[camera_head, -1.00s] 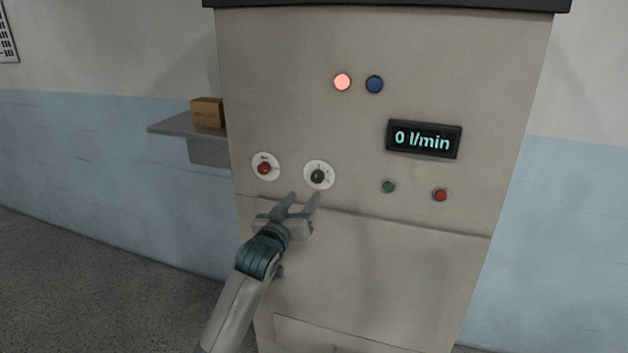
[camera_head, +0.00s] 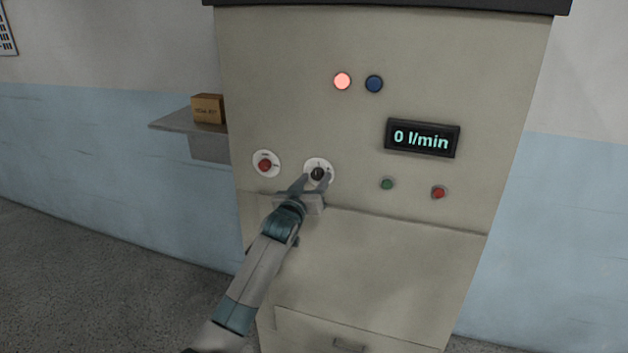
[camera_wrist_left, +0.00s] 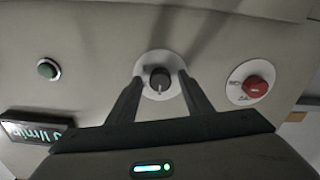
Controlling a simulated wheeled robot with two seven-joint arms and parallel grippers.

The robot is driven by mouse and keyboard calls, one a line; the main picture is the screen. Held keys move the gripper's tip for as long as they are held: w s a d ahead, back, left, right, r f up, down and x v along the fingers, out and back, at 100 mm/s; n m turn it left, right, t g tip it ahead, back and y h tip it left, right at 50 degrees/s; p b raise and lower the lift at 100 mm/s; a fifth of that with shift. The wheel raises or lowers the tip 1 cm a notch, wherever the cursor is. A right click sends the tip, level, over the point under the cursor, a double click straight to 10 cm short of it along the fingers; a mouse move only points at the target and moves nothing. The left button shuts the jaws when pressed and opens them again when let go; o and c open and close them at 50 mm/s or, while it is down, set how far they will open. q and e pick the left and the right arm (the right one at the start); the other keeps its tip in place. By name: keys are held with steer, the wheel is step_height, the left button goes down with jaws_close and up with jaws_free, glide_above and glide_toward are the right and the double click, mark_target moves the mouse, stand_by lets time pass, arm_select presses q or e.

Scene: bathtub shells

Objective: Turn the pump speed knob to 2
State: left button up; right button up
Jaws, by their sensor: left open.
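The pump speed knob (camera_head: 317,173) is a small dark knob on a round white dial on the beige cabinet front. It also shows in the left wrist view (camera_wrist_left: 160,80), with a light pointer line on its face. My left gripper (camera_head: 313,182) is open, with one finger on each side of the knob. In the left wrist view its fingers (camera_wrist_left: 158,88) stand apart over the white dial; I cannot tell whether they touch the knob. The display (camera_head: 422,137) reads 0 l/min. My right gripper is not in view.
A red knob (camera_head: 265,165) on a white plate sits left of the dial. A green button (camera_head: 387,184) and a red button (camera_head: 438,193) sit to the right. A lit red lamp (camera_head: 342,81) and a blue one (camera_head: 374,84) are above. A shelf (camera_head: 185,124) with a box (camera_head: 208,108) juts out left.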

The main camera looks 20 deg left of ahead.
arm_select(q)
steer(key=c, duration=1.1)
steer(key=shift+o, duration=0.2)
steer(key=shift+m, duration=0.4)
steer(key=m, duration=1.1)
steer(key=shift+a+p, duration=0.15)
steer(key=shift+p, duration=0.15)
steer(key=o, duration=1.1)
steer(key=shift+c, duration=0.2)
